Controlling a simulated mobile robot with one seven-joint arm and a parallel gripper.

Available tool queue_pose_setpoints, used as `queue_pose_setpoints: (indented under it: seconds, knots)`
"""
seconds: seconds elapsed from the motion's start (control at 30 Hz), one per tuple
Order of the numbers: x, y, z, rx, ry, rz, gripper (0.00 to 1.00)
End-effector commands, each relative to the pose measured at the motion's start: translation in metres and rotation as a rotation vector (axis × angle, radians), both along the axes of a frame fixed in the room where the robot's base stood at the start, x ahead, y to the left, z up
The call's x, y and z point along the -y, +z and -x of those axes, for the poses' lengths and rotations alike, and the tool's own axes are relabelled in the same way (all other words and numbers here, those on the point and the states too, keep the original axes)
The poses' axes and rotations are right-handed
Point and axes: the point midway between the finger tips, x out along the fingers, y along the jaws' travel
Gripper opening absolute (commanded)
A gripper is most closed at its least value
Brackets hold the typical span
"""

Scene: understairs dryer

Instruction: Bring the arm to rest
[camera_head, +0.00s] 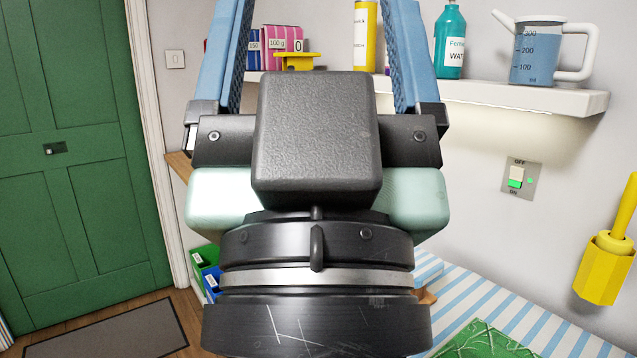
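My gripper (316,40) fills the middle of the head view, raised and pointing up. Its two blue fingers stand wide apart at the left and right, and their tips run out of the top edge. Nothing shows held between them; the wall and shelf items are seen through the gap. The dark wrist below hides much of the middle of the scene.
Behind is a white shelf (560,98) with a blue measuring jug (535,55), a teal bottle (449,42), a yellow bottle (365,35) and a pink striped box (283,38). A blue-striped surface (530,318) lies lower right. A green door (70,150) is left.

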Motion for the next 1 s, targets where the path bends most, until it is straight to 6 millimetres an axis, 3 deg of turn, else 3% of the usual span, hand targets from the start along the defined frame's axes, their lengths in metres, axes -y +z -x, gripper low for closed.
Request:
queue_pose_setpoints:
  seconds: [0.03, 0.6, 0.8, 1.0]
  knots:
    - [0.000, 0.034, 0.000, -0.002, -0.001, 0.001, 0.84]
    - [0.000, 0.202, -0.002, -0.007, 0.000, 0.001, 0.84]
    - [0.000, 0.232, -0.002, -0.008, 0.001, 0.002, 0.84]
    - [0.000, 0.237, -0.002, -0.008, 0.001, 0.002, 0.84]
